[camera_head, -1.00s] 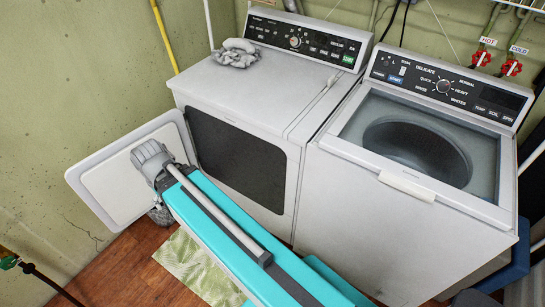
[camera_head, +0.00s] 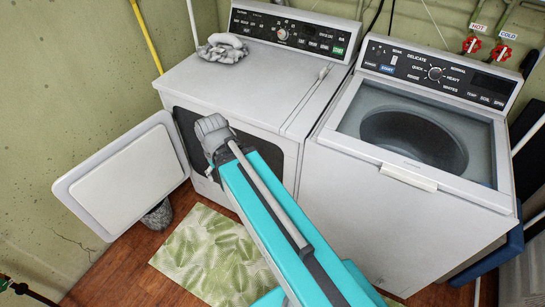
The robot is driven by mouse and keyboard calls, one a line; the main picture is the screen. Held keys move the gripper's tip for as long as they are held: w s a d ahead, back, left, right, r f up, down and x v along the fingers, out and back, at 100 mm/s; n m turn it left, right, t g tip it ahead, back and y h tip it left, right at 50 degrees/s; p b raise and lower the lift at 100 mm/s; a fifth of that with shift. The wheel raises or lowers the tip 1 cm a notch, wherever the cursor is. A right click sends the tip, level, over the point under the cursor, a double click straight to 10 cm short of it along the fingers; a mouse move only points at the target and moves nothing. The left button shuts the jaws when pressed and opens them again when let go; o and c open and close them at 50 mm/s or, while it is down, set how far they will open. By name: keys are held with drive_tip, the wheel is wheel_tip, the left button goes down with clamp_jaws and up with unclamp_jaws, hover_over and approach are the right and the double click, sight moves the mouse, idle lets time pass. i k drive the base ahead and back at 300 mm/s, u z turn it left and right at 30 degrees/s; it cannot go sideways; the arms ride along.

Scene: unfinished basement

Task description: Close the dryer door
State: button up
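The dryer (camera_head: 240,92) is white, with a control panel along its back. Its door (camera_head: 130,182) stands wide open to the left of the dark front opening (camera_head: 262,153), with its pale inner face showing. My teal arm reaches up from the bottom, and its grey joint (camera_head: 212,132) overlaps the dryer opening, to the right of the door. No gripper fingers can be made out; they are out of sight beyond the arm joint. I cannot see any contact between my arm and the door.
A top-loading washer (camera_head: 410,140) stands close on the right. A grey cloth (camera_head: 222,48) lies on the dryer. A leaf-patterned mat (camera_head: 215,255) covers the floor in front. A dark grey object (camera_head: 157,215) sits below the door. The green wall (camera_head: 50,80) is left of the door.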

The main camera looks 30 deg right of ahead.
sight(116, 186)
drive_tip(key=z, duration=0.25)
drive_tip(key=k, duration=0.5)
drive_tip(key=u, duration=1.15)
drive_tip(key=i, duration=1.55)
